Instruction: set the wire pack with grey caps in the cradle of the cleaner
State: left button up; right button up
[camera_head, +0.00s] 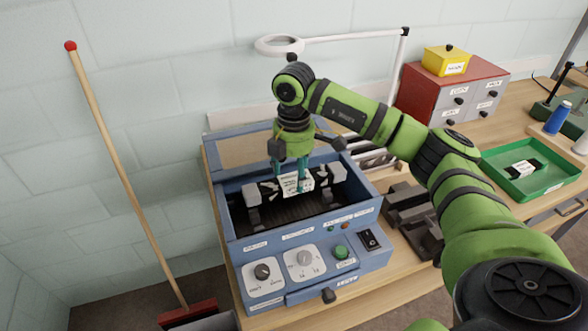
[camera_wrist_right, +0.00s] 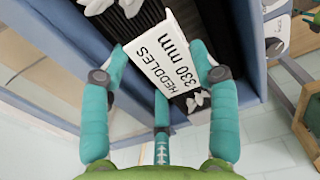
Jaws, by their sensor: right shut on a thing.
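The wire pack (camera_head: 297,184) is a dark bundle with a white label reading "HEDDLES 330 mm", which also shows in the wrist view (camera_wrist_right: 165,62). My right gripper (camera_head: 292,176) points down from above, its teal fingers shut around the label; in the wrist view the fingers (camera_wrist_right: 160,75) flank the label. The pack is inside the open blue cleaner (camera_head: 309,260), between pale grey blocks and white crumpled ties. Whether it rests on the cradle or hangs just above it, I cannot tell. My left gripper is not in view.
The cleaner's front has knobs and a green button (camera_head: 341,252). Dark grey blocks (camera_head: 411,208) stand to its right. A green tray (camera_head: 555,187) holds a labelled black-ended pack (camera_head: 523,169). A red drawer cabinet (camera_head: 452,90) and ring lamp (camera_head: 279,46) stand behind. A broom (camera_head: 127,175) leans at left.

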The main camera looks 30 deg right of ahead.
jog(key=shift+f+b, duration=0.85)
jog(key=shift+f, duration=0.6)
jog(key=shift+f+b, duration=1.1)
jog(key=shift+f, duration=0.55)
jog(key=shift+f+b, duration=0.35)
jog(key=shift+f, duration=0.2)
jog(key=shift+f, duration=0.45)
jog(key=o, duration=1.6)
